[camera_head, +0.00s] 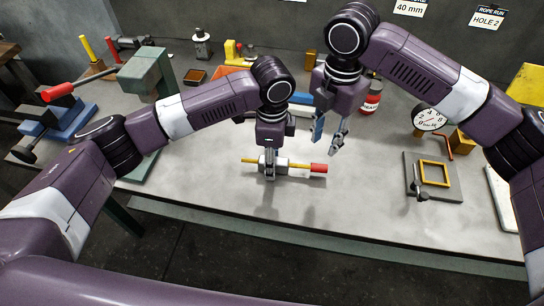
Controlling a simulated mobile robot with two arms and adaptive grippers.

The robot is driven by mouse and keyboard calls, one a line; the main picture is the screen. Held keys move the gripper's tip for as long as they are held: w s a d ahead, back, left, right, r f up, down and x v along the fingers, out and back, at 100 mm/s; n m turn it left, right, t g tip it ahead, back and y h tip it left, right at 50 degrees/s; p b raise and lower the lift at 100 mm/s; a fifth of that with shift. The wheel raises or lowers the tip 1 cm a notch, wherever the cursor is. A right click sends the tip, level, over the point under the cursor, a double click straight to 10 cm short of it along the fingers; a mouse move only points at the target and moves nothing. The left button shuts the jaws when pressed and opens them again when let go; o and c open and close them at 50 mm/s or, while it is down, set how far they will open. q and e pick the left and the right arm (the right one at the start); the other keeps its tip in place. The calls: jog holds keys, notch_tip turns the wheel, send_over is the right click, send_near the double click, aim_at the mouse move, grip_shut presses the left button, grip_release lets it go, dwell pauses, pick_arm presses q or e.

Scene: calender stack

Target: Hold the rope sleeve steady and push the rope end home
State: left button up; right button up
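A pale grey sleeve (281,170) lies on the bench top near its front middle.
A dial gauge (429,118) and a plate with a yellow frame (434,174) stand at the right. A red can (371,99) stands behind my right gripper. The bench front is clear.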

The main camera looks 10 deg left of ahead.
pick_arm(q)
grip_shut()
pick_arm(e)
jog(key=shift+o, duration=0.7)
jog(key=m, duration=0.1)
jog(key=d+m+y, duration=0.1)
jog(key=shift+w+r+m+g, duration=0.1)
jog(key=shift+w+m+g, duration=0.2)
jog(key=shift+w, duration=0.05)
jog(key=m+g+y, duration=0.2)
jog(key=m+y, duration=0.2)
jog(key=m, duration=0.4)
send_near(322, 165)
jog(key=x, duration=0.9)
grip_shut()
